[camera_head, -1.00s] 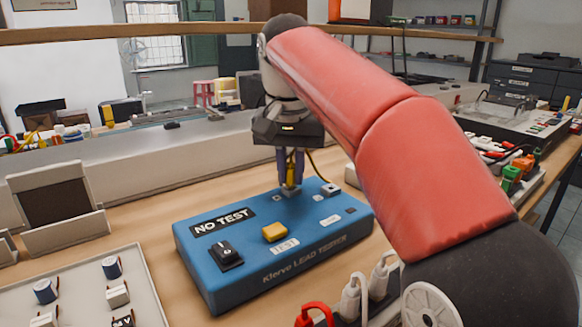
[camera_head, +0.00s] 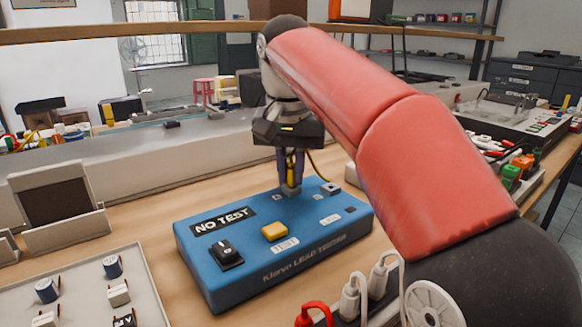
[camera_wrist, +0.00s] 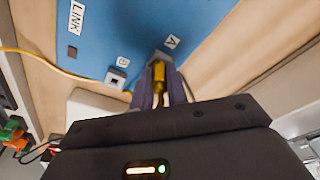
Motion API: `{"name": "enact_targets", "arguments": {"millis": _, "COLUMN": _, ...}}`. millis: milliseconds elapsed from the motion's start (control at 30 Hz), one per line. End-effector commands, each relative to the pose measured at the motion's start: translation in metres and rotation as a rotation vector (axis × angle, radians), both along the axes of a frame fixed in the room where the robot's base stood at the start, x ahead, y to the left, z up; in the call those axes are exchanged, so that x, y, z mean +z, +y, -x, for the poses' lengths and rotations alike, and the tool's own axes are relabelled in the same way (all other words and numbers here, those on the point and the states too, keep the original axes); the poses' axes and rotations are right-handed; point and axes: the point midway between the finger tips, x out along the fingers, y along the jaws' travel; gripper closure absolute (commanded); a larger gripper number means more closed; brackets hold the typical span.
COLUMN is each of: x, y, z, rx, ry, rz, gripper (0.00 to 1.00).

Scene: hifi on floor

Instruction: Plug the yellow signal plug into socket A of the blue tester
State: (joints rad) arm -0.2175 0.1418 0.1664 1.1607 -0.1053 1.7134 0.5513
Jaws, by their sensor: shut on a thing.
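The blue tester (camera_head: 290,255) lies flat on the bench, its display reading NO TEST. My gripper (camera_head: 290,180) points down over its far side, fingers shut on the yellow signal plug (camera_wrist: 159,77). Socket A (camera_wrist: 160,57), a grey block beside the "A" label, is at the plug's tip; in the head view the grey block (camera_head: 290,191) shows just below my fingers. I cannot tell whether the tip is inside the socket or only at its mouth. Socket B (camera_wrist: 116,78) stands apart beside it, empty. A yellow cable (camera_wrist: 52,69) runs off to the left in the wrist view.
A yellow button (camera_head: 274,231) and a black rotary switch (camera_head: 226,254) sit on the tester's near side. A tray (camera_head: 143,272) of small parts is at the left. White and red plugs (camera_head: 350,297) stand in front. Bare bench lies behind the tester.

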Motion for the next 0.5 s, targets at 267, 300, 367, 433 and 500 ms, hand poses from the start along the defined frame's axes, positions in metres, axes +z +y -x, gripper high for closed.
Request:
{"name": "enact_targets", "arguments": {"millis": 267, "x": -0.0005, "y": 0.0000, "z": 0.0000, "rx": 0.000, "ry": 0.000, "rz": 0.000, "gripper": 1.00}}
{"name": "enact_targets", "arguments": {"millis": 300, "x": -0.0005, "y": 0.0000, "z": 0.0000, "rx": 0.000, "ry": 0.000, "rz": 0.000, "gripper": 1.00}}
{"name": "enact_targets", "arguments": {"millis": 367, "x": -0.0005, "y": 0.0000, "z": 0.0000, "rx": 0.000, "ry": 0.000, "rz": 0.000, "gripper": 1.00}}
{"name": "enact_targets", "arguments": {"millis": 433, "x": -0.0005, "y": 0.0000, "z": 0.0000, "rx": 0.000, "ry": 0.000, "rz": 0.000, "gripper": 1.00}}
{"name": "enact_targets", "arguments": {"millis": 500, "x": -0.0005, "y": 0.0000, "z": -0.0001, "rx": 0.000, "ry": 0.000, "rz": 0.000, "gripper": 0.81}}
